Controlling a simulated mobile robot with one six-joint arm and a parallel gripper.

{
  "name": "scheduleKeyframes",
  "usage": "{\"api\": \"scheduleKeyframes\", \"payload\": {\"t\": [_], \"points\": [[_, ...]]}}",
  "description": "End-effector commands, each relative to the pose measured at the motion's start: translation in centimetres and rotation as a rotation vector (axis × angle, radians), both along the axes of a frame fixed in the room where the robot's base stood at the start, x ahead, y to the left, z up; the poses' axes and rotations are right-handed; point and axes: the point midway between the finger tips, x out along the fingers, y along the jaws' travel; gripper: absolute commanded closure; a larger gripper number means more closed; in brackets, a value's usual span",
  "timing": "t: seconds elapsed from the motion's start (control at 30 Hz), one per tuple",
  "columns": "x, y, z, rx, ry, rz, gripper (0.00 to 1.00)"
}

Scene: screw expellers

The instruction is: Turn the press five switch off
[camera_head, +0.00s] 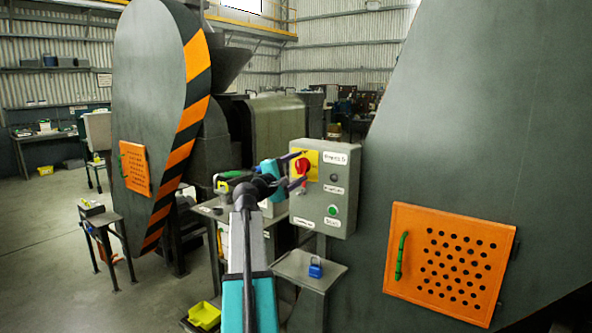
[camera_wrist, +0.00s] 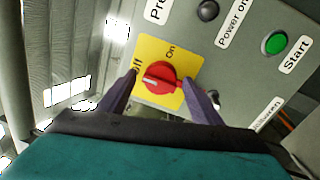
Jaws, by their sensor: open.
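The press five switch is a red rotary knob (camera_head: 302,166) on a yellow plate (camera_head: 311,159), at the upper left of a grey control box (camera_head: 338,206) labelled "Press 5". In the wrist view the red knob (camera_wrist: 159,78) sits between my two purple fingers, with "On" and "Off" printed on the yellow plate (camera_wrist: 185,56). A pale mark on the knob points left in the wrist view, below the "Off" print. My gripper (camera_head: 294,175) is open, its fingers either side of the knob (camera_wrist: 166,84). Whether they touch it I cannot tell.
A green start button (camera_wrist: 275,43) and a dark power lamp (camera_wrist: 208,10) are on the same box. A blue padlock (camera_head: 315,268) lies on a small stand below. An orange perforated panel (camera_head: 450,260) is at right.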

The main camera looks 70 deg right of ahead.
Motion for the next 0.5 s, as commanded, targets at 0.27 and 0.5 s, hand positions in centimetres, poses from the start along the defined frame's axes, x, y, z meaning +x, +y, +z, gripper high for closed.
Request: {"api": "scheduleKeyframes", "payload": {"t": [0.27,0.5], "points": [[0.3,1.1,-0.2,0.0,-0.001,0.0,0.41],[1.0,4.0,-0.6,0.0,-0.002,0.001,0.41]]}}
